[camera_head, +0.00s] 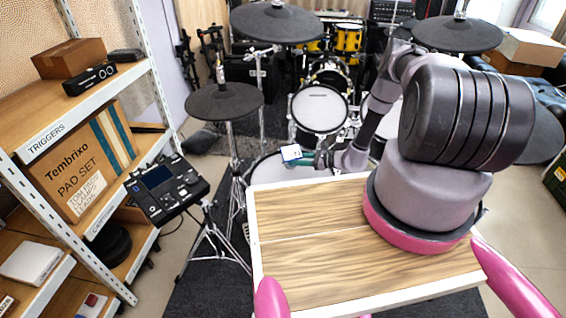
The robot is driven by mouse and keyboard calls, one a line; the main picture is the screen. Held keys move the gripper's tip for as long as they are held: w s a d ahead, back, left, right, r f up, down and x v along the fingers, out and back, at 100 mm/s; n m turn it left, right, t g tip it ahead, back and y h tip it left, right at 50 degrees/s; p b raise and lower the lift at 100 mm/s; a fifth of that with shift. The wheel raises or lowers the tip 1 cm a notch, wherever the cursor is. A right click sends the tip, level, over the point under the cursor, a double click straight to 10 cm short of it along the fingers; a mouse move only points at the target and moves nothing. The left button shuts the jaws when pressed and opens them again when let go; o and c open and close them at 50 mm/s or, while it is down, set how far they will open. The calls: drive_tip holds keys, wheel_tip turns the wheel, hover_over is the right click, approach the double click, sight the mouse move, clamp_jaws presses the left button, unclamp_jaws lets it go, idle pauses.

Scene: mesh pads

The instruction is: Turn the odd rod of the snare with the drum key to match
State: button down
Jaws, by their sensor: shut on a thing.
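A drum with a pale head (262,175), likely the snare, stands just beyond the wooden board, which hides its near part. Its rods are hidden or too small to tell apart. My gripper (303,157) is at the end of my arm, low over this drum's far right part. It is shut on a small white-and-blue thing (291,153). I cannot tell whether this thing is the drum key, or whether it touches the drum. No other drum key shows.
The wooden board (290,265) with white edges lies in front. A black cymbal pad (222,101) on a stand and a drum module (168,188) are at the left, beside a shelf (85,85). Another mesh drum (319,108) stands behind. Bare floor shows at the right.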

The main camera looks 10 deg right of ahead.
sight(296, 167)
drive_tip(key=shift+a, duration=0.25)
drive_tip(key=shift+w, duration=0.1)
drive_tip(key=shift+w+d+f, duration=0.1)
drive_tip(key=shift+w+f, duration=0.05)
drive_tip(key=shift+f, duration=2.15)
drive_tip(key=shift+f, duration=0.25)
drive_tip(key=c, duration=0.5)
unclamp_jaws()
drive_tip(key=v, duration=1.1)
drive_tip(key=shift+r, duration=0.1)
